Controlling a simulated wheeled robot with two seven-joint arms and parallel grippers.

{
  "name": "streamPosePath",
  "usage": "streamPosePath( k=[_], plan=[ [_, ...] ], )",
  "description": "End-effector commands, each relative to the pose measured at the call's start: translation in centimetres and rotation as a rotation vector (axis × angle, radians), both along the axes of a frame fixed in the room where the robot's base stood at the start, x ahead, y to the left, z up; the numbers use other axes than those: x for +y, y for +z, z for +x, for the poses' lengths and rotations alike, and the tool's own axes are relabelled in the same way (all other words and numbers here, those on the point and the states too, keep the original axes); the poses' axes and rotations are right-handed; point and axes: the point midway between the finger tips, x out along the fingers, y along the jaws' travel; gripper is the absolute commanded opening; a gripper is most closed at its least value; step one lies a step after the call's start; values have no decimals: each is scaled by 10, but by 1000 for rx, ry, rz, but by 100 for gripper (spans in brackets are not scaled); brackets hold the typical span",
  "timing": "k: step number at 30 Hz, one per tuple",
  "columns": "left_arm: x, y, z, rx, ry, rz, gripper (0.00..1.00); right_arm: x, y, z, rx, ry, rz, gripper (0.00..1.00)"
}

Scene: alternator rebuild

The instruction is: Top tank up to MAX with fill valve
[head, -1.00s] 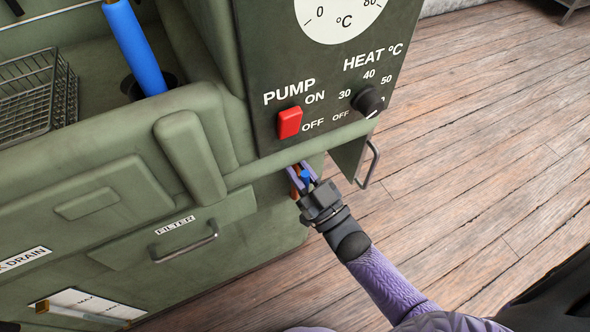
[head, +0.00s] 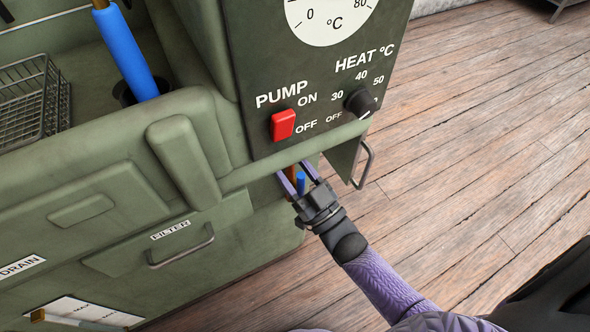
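A small blue handle (head: 301,182), apparently the fill valve's, stands by a copper-coloured pipe (head: 292,173) in the recess under the control panel. My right gripper (head: 298,174) reaches in from the lower right. Its two fingers are apart, with the blue handle between them. I cannot tell whether either finger touches it. The green tank (head: 120,215) fills the left side. A white level plate (head: 78,311) lies low on its front, cut by the lower frame edge. Its markings are too small and oblique to read, and the level cannot be told. My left gripper is out of view.
Above the recess are a red pump switch (head: 283,124), a heat knob (head: 360,103) and a dial (head: 330,15). An open panel with a handle (head: 363,164) stands right of my gripper. The filter drawer handle (head: 181,249) is at lower left.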

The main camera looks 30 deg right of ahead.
Motion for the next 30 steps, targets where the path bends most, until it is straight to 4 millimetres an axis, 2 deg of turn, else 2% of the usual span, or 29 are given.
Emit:
streamPosePath(
  k=[5,12,16,20,30],
  plan=[
    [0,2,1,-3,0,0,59,-2,-4,-10,2,0,0,58],
    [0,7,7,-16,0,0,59,-15,-27,-64,5,0,-2,58],
    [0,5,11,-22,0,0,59,-19,-36,-83,2,-1,0,58],
    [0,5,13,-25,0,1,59,-21,-38,-90,0,-1,0,58],
    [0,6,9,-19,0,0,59,-21,-38,-90,0,0,0,58]
  ],
)
